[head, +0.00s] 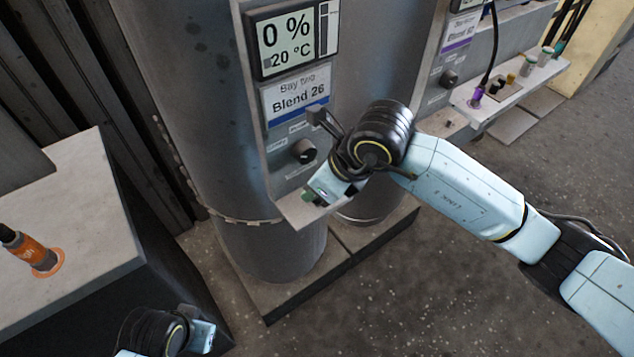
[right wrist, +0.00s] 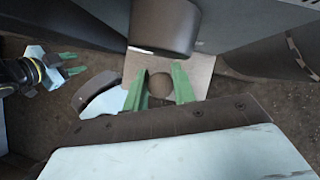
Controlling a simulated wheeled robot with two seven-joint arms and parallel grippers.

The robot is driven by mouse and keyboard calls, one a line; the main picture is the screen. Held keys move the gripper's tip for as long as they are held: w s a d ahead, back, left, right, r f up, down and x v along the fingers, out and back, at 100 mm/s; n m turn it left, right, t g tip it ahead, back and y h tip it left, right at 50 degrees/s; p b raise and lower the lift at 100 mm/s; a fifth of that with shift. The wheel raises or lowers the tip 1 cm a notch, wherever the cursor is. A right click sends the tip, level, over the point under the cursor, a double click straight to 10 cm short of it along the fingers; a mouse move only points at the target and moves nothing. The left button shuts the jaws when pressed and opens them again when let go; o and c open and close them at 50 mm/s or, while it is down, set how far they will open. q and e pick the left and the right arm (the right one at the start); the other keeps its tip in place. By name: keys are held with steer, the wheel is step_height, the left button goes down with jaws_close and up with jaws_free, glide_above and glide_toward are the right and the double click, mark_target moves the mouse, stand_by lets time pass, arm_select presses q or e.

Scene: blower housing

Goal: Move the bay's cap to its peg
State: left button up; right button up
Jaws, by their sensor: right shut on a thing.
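My right gripper (head: 318,192) is low in front of the Blend 26 bay panel, over its small shelf (head: 298,214). In the right wrist view its green fingers (right wrist: 161,88) stand on either side of a round grey-brown thing, seemingly the cap (right wrist: 159,86), and are shut on it. The pale shelf (right wrist: 203,72) shows behind it. In the head view the cap is hidden by the gripper. I cannot make out the peg. My left gripper (right wrist: 75,63) has its green fingers apart and empty; in the head view it is at the bottom edge (head: 205,335).
The bay panel carries a display (head: 294,38) reading 0 % and a dark knob (head: 304,151). A neighbouring shelf (head: 515,92) at the right holds small bottles and a purple-tipped cable. A grey table (head: 85,225) at the left bears an orange-and-black tool (head: 28,249).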

steer(key=shift+f+b, duration=0.6)
steer(key=shift+f, duration=0.2)
steer(key=o, duration=1)
steer(key=p+v, duration=0.4)
steer(key=v, duration=0.9)
steer(key=shift+s+r, duration=0.1)
steer(key=shift+r, duration=0.05)
